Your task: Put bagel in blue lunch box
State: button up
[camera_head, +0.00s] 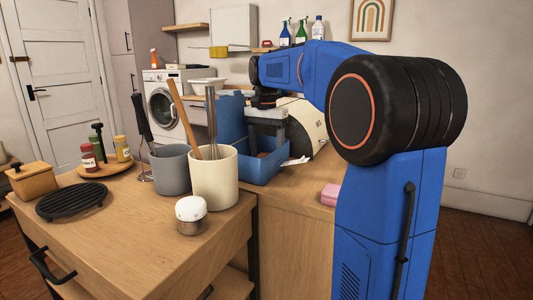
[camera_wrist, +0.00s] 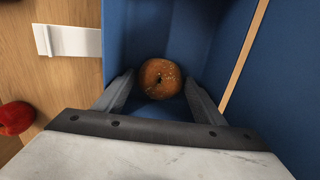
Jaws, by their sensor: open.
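The bagel (camera_wrist: 160,78) is round, brown and seeded. In the wrist view it lies inside the blue lunch box (camera_wrist: 122,30), against its blue floor. My gripper (camera_wrist: 160,88) is open, with one finger on each side of the bagel and gaps visible between fingers and bagel. In the head view the blue lunch box (camera_head: 262,172) stands on the wooden counter with its lid part raised at the back left.
A bread bin (camera_head: 308,120) stands behind.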

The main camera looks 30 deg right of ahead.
jog(key=shift+r, duration=0.15)
notch_tip(320, 180, up, 12)
jog(key=shift+w, duration=0.15)
dwell(0.3)
dwell(0.5)
